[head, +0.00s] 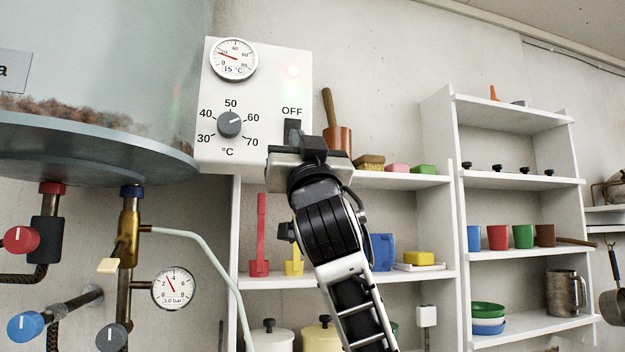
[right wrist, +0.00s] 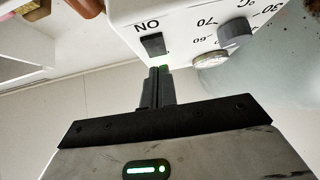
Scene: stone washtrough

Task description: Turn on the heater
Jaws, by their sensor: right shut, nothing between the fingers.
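The heater is a white box (head: 255,150) on the wall, with a grey dial (head: 229,124) pointing towards 60 and a round gauge (head: 233,59) reading about 15 °C. In the right wrist view the switch (right wrist: 153,45) shows upside down beside the word ON. My right gripper's fingertips (right wrist: 160,72) are shut and empty, close to the switch; I cannot tell if they touch. A small green spot shows at the tips. My left gripper is out of view.
A glass tank (head: 100,60) stands left of the heater, with pipes, a red knob (head: 20,239), a blue knob (head: 26,326) and a pressure gauge (head: 173,289) below. White shelves (head: 450,187) with pots, cups and bowls fill the right. A brown pot (head: 338,139) stands close beside the gripper.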

